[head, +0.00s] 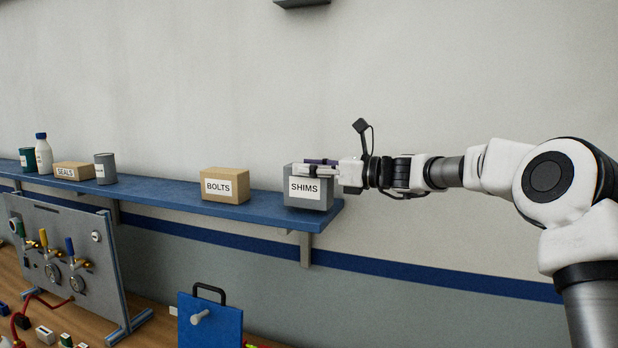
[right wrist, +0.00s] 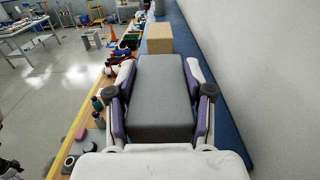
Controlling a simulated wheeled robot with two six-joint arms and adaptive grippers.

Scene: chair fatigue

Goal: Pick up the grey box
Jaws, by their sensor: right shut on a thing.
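The grey box (head: 308,203), labelled SHIMS, is at the right end of the blue shelf (head: 150,188) in the head view. My right gripper (head: 318,166) reaches in from the right and is shut on the box near its top. In the right wrist view the grey box (right wrist: 162,95) fills the space between the two purple-padded fingers of my right gripper (right wrist: 162,103). I cannot tell whether the box's bottom still touches the shelf. My left gripper is in neither view.
A cardboard BOLTS box (head: 225,186) stands left of the grey box with a gap. A grey can (head: 105,168), a SEALS box (head: 74,172), a white bottle (head: 43,155) and a green can (head: 27,160) stand further left. A wall is close behind. A valve panel (head: 75,265) stands below.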

